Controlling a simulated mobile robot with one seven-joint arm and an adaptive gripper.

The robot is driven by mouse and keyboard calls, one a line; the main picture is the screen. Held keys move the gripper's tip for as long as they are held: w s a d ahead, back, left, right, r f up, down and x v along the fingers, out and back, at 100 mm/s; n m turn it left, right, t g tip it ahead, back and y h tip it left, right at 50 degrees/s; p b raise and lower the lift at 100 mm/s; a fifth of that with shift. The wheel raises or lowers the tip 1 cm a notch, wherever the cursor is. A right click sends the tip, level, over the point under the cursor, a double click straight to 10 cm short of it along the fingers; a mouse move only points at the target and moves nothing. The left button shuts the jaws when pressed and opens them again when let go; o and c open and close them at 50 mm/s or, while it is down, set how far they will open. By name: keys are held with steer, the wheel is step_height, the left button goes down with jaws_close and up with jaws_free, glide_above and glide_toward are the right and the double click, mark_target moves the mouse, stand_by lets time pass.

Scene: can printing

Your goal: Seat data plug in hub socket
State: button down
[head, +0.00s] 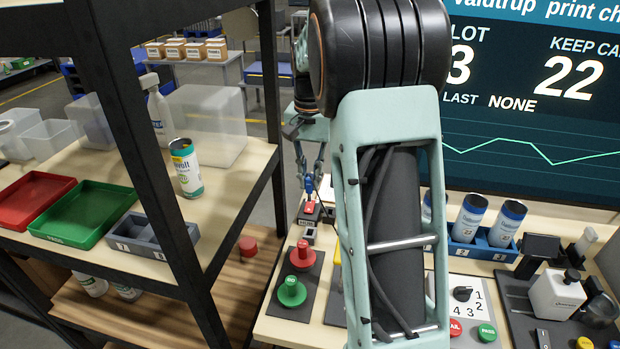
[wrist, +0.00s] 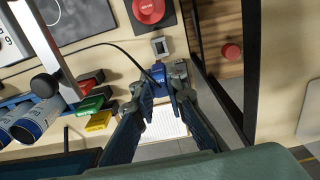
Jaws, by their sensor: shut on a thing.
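My gripper (wrist: 161,92) is shut on a blue data plug (wrist: 158,74) with small white lettering. A thin dark cable (wrist: 95,48) runs from the plug to the left in the wrist view. A small grey socket (wrist: 160,46) lies just beyond the plug, and the two look apart. In the head view my gripper (head: 316,176) holds the blue plug (head: 308,185) above the bench's left edge, and the small grey socket (head: 309,232) is nearer the camera. The plug's front end is not clearly seen.
Red (wrist: 91,78), green (wrist: 88,103) and yellow (wrist: 98,122) blocks lie left of my gripper. A red button (wrist: 149,10) stands beyond the socket. Printed cans (head: 468,217) stand in a blue rack to the right. A dark shelf post (head: 268,90) rises at left.

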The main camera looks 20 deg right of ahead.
steer(key=shift+r+p, duration=1.05)
steer(key=shift+r, duration=0.4)
steer(key=w+d+f, duration=0.5)
steer(key=d+f, duration=0.2)
steer(key=d, duration=0.1)
steer(key=shift+w+d+f+p, duration=0.15)
steer(key=shift+f+p, duration=0.15)
steer(key=shift+p, duration=0.1)
steer(key=shift+f+b, duration=1.65)
steer(key=shift+f, duration=1.25)
steer(key=shift+f+b, duration=0.85)
steer(key=shift+f, duration=1.05)
steer(key=c, duration=1.8)
jaws_free()
steer(key=shift+c, duration=0.2)
steer(key=shift+r, duration=0.1)
